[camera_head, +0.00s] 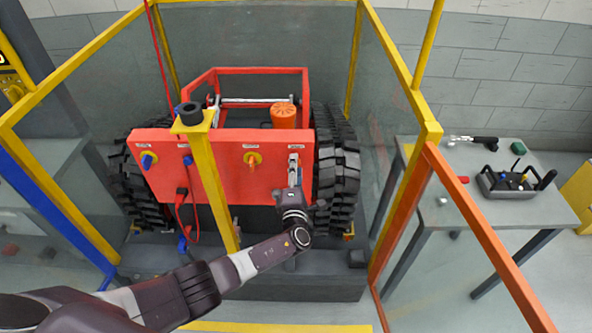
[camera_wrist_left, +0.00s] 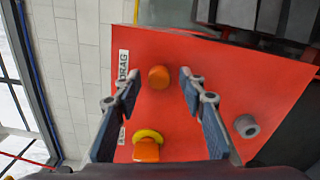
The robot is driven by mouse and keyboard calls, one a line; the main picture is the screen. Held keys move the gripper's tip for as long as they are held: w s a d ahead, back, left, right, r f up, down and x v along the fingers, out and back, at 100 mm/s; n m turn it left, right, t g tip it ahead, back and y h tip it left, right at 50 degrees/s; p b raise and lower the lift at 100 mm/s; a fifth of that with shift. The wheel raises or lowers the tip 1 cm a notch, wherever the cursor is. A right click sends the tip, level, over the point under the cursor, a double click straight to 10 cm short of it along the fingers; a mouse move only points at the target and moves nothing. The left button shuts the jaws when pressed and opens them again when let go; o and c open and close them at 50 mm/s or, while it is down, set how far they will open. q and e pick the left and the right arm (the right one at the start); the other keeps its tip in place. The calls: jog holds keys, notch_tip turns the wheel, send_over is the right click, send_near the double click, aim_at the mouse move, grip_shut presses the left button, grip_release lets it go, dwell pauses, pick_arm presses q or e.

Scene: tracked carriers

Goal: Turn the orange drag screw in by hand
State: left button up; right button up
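The orange drag screw (camera_wrist_left: 158,77) is a small round knob on the red panel (camera_wrist_left: 205,92), beside a label reading DRAG (camera_wrist_left: 123,65). In the head view my left gripper (camera_head: 294,172) covers the place under the right-hand label, and I cannot make out the screw there. My left gripper also shows in the left wrist view (camera_wrist_left: 161,84). It is open, with one finger on each side of the screw and a visible gap to both. How far the fingertips are from the panel is hard to tell. My right gripper is not in view.
An orange knob on a yellow disc (camera_head: 253,160) is left of my gripper. A yellow post (camera_head: 209,180) stands before the panel. Yellow and orange frame bars surround the tracked carrier. A grey side table (camera_head: 460,215) at right holds a remote control (camera_head: 515,183).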

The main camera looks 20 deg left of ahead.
pick_arm(q)
jog(key=n+b, duration=1.3)
jog(key=n, duration=0.7)
jog(key=shift+n, duration=0.3)
jog(key=shift+r, duration=0.1)
